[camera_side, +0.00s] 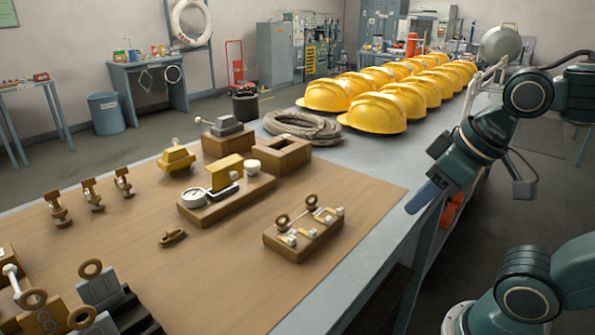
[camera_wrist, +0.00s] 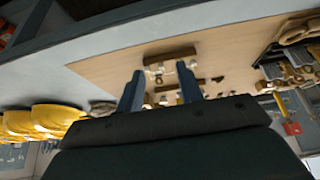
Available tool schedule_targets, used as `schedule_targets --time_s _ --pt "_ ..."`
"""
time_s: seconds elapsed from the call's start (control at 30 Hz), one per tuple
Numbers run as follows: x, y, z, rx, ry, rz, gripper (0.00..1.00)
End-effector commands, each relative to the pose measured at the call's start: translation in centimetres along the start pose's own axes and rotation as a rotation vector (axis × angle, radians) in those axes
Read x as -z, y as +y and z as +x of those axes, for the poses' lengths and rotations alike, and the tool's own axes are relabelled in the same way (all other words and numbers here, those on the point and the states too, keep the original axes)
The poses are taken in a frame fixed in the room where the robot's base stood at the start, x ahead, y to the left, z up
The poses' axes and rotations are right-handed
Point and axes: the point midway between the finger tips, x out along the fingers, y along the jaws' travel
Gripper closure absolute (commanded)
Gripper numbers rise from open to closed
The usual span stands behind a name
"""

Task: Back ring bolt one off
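A wooden block (camera_side: 290,250) lies near the right edge of the brown mat, with two ring-headed bolts and several pale metal fittings on top. One ring (camera_side: 283,220) is toward the left of the block and the other ring (camera_side: 311,200) is toward its back. Which one is ring bolt one, I cannot tell. The block also shows in the wrist view (camera_wrist: 170,57), beyond the fingertips. My gripper (camera_side: 412,207) is above the bench edge, right of the block and apart from it. In the wrist view my gripper (camera_wrist: 159,67) has its two blue fingers spread, with nothing held.
A gauge board (camera_side: 225,198) and a hollow wooden box (camera_side: 280,152) stand behind the block. More ring-topped fittings (camera_side: 90,269) crowd the mat's front left. Yellow helmets (camera_side: 372,112) and coiled rope (camera_side: 303,126) lie farther back. The mat (camera_side: 205,270) left of the block is mostly clear.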

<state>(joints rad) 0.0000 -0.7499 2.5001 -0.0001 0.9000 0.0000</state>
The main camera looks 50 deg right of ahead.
Motion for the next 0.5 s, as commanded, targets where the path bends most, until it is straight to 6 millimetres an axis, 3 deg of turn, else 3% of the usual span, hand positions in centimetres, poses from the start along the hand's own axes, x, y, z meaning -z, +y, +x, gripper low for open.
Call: schedule_targets --time_s 0.1,0.33,0.5 --pt "0.0 0.0 0.0 0.000 0.000 0.001 0.70" --pt "0.9 -0.1 -0.1 0.002 -0.017 0.064 0.70" --pt "2.8 -0.3 -0.3 0.001 -0.052 0.209 0.70"
